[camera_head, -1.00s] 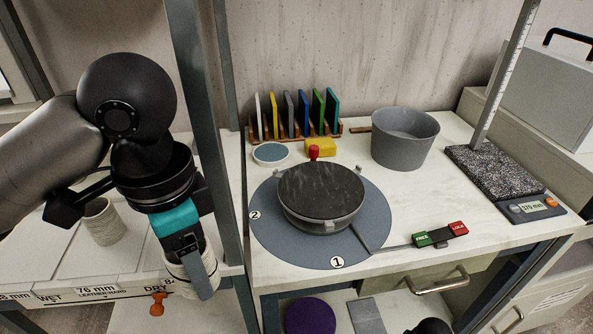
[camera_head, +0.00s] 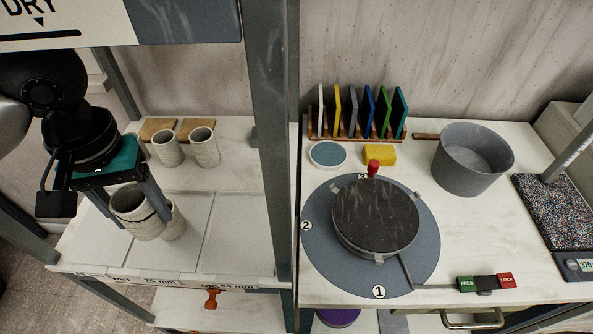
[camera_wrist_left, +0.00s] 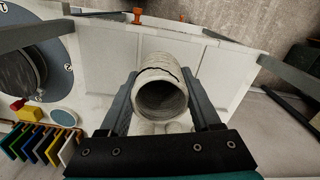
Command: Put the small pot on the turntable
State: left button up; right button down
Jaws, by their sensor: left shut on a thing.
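My left gripper (camera_head: 145,215) is shut on a pale grey, ribbed clay pot (camera_head: 130,212) with a dark crack-like line. In the left wrist view, the pot (camera_wrist_left: 161,98) sits between the two fingers with its open mouth toward the camera. Another pale pot (camera_head: 175,222) is just behind it and partly hidden. The turntable (camera_head: 375,215), a dark round disc with clamps and a red knob, stands empty on a blue-grey numbered base (camera_head: 425,255) at right. Whether the held pot is the small one, I cannot tell. My right gripper is out of view.
A shelf upright (camera_head: 270,130) stands between the pots' shelf and the turntable's table. Two more pots (camera_head: 167,147) (camera_head: 204,146) stand at the shelf's back. A grey bucket (camera_head: 470,160), a yellow sponge (camera_head: 379,154) and a FREE/LOCK lever (camera_head: 486,284) are around the turntable.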

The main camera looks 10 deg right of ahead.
aim_at(376, 212)
jog(key=k, duration=0.35)
jog(key=l+u, duration=0.2)
jog(key=l, duration=2.1)
